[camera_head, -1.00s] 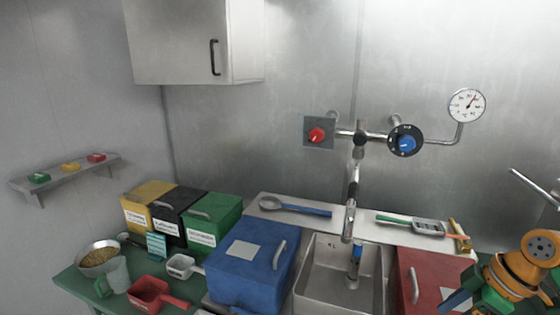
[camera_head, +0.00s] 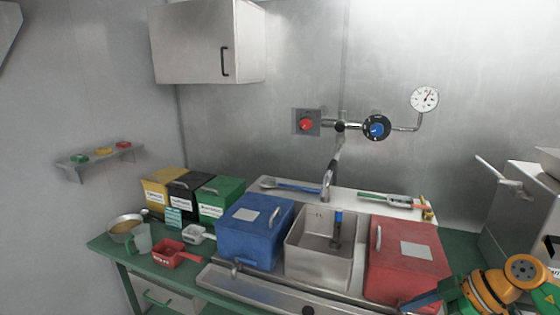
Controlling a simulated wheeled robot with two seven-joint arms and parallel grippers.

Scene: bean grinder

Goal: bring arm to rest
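My orange and black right arm (camera_head: 500,288) comes in at the lower right, in front of the counter's right end. A dark blue piece (camera_head: 424,300) juts out to its left, near the front of the red-lidded bin (camera_head: 408,262). The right gripper's fingers cannot be made out clearly, and whether they hold anything cannot be told. My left arm and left gripper are out of view.
A blue bin (camera_head: 250,238), a steel sink (camera_head: 318,262) and yellow, black and green boxes (camera_head: 222,207) line the green counter. A red scoop (camera_head: 172,254) and a bowl (camera_head: 124,228) stand left. A grey machine (camera_head: 515,215) stands right.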

